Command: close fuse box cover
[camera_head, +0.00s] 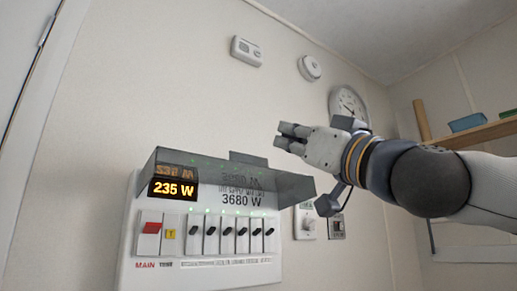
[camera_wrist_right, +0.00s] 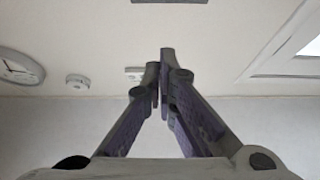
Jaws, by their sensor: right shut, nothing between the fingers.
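The fuse box (camera_head: 206,262) is a white panel on the wall in the head view. It has a red main switch, a row of black breaker switches with green lights, and a lit display reading 235 W. Its grey see-through cover (camera_head: 292,187) is raised and sticks out from the top of the box. My right gripper (camera_head: 281,135) is shut and empty, above the cover's right part and apart from it as far as I can see. In the right wrist view the fingertips (camera_wrist_right: 160,65) meet. My left gripper is not in view.
A thermostat (camera_head: 246,51), a round detector (camera_head: 310,67) and a clock (camera_head: 348,103) are on the wall above. Wall sockets (camera_head: 305,221) sit right of the box. A wooden shelf (camera_head: 480,132) is at far right. A door (camera_head: 28,60) is at left.

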